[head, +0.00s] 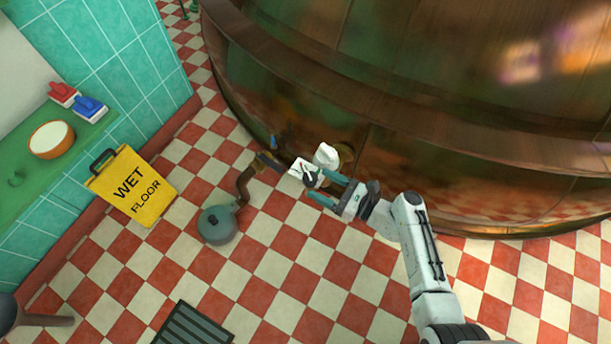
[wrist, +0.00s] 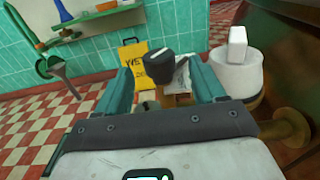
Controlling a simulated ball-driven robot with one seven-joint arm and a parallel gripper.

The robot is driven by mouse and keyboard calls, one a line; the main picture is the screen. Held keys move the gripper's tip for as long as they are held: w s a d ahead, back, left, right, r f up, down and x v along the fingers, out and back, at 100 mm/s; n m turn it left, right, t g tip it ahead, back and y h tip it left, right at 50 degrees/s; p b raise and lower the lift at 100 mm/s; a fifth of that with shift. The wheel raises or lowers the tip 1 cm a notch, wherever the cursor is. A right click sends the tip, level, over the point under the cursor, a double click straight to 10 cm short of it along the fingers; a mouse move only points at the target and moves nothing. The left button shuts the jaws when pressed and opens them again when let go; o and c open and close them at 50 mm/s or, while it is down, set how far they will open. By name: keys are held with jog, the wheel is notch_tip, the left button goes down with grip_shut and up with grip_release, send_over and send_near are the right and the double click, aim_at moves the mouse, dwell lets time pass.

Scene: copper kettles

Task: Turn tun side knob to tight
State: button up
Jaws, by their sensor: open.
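The large copper tun (head: 400,165) fills the upper right of the head view. On its lower side is a black knob (head: 311,179) with a pale label plate (head: 303,167) beside it. A white knob (head: 326,155) on a brass fitting is close by. My gripper (head: 316,186) is open, its teal fingers pointing at the black knob. In the wrist view the black knob (wrist: 152,66) shows beyond and between the fingertips (wrist: 160,80); I cannot tell whether they touch it. The white knob (wrist: 238,68) stands to the right of the right finger. The label's writing is unreadable.
A brown pipe (head: 245,182) with a blue-handled valve and a grey-green round vessel (head: 217,224) are left of the gripper. A yellow wet floor sign (head: 132,186) stands by the tiled wall. A floor grate (head: 192,326) lies at the bottom. The checkered floor between is clear.

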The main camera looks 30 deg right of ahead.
aim_at(305, 177)
jog(key=x, duration=0.6)
jog(key=shift+a+b, duration=0.1)
jog(key=shift+b, duration=0.2)
jog(key=c, duration=1)
jog(key=shift+o, duration=0.2)
